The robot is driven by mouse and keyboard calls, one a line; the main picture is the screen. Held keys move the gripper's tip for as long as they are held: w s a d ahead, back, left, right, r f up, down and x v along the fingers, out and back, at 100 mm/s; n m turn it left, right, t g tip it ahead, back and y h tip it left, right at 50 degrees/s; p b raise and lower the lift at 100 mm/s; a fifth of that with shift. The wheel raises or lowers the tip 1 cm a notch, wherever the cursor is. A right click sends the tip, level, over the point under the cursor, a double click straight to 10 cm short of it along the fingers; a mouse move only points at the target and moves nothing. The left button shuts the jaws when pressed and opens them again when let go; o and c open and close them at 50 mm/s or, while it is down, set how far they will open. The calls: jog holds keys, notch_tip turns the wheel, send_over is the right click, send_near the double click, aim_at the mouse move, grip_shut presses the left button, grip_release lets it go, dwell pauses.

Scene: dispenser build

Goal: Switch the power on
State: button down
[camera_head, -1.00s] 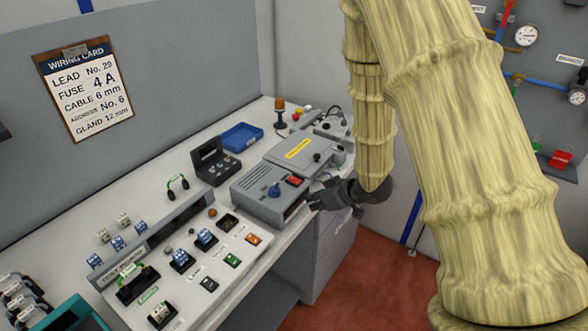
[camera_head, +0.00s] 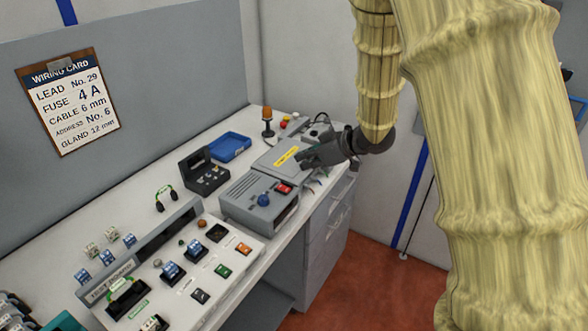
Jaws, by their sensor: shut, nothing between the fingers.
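A grey box (camera_head: 240,207) stands on the bench, with a blue knob (camera_head: 263,200) and a red switch (camera_head: 284,188) on its top. The switch's setting is too small to tell. Behind it is a second grey unit (camera_head: 268,157) with a yellow label (camera_head: 287,157). My gripper (camera_head: 303,160) is shut and empty. It points left, in front of or over the right part of the second unit, up and to the right of the red switch and apart from it. My gripper hides part of the second unit.
A test board (camera_head: 187,283) with several small switches and blocks fills the near bench. A black open case (camera_head: 205,172), a blue tray (camera_head: 230,147) and an amber beacon (camera_head: 267,118) stand at the back. A wiring card (camera_head: 72,105) hangs on the wall. Red floor (camera_head: 350,285) is clear at right.

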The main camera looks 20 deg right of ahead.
jog(key=p, duration=0.3)
send_over(286, 189)
jog(key=f, duration=0.6)
jog(key=shift+w+a+f, duration=0.25)
jog(key=shift+w+f, duration=0.05)
jog(key=shift+w+a+f+p, duration=0.15)
jog(key=shift+f+p, duration=0.35)
jog(key=shift+f, duration=1.1)
jog(key=shift+f, duration=0.15)
jog(key=shift+w+f, duration=0.1)
jog(key=shift+f, duration=0.05)
jog(key=shift+s+d, duration=0.45)
jog(key=shift+s, duration=0.2)
jog(key=shift+r+p, duration=0.2)
jog(key=shift+p, duration=0.15)
